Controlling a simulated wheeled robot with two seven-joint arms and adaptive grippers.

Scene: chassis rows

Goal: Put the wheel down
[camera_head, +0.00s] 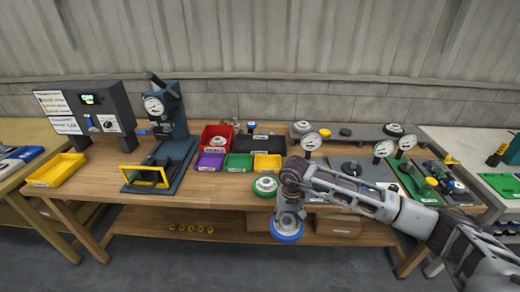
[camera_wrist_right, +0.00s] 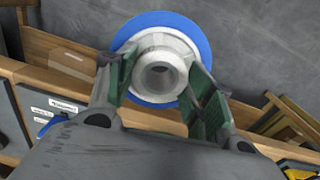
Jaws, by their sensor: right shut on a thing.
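A wheel with a blue rim (camera_head: 287,236) and a grey hub hangs in my right gripper (camera_head: 289,212), in front of the workbench's front edge and lower than its top. In the right wrist view the blue-rimmed wheel (camera_wrist_right: 157,62) lies between the two green-padded fingers (camera_wrist_right: 160,85), which are shut on its grey hub. A second wheel with a green rim (camera_head: 265,186) sits on the bench top, just left of my right wrist. My left gripper does not show in the head view.
The wooden bench (camera_head: 215,192) holds a red bin (camera_head: 215,137), purple, green and yellow trays, a press with a gauge (camera_head: 160,115) and a control box (camera_head: 90,115). Several dial gauges stand at right. A lower shelf (camera_head: 150,222) runs beneath, with a cardboard box (camera_head: 338,226). Bare wood shows left of the green-rimmed wheel.

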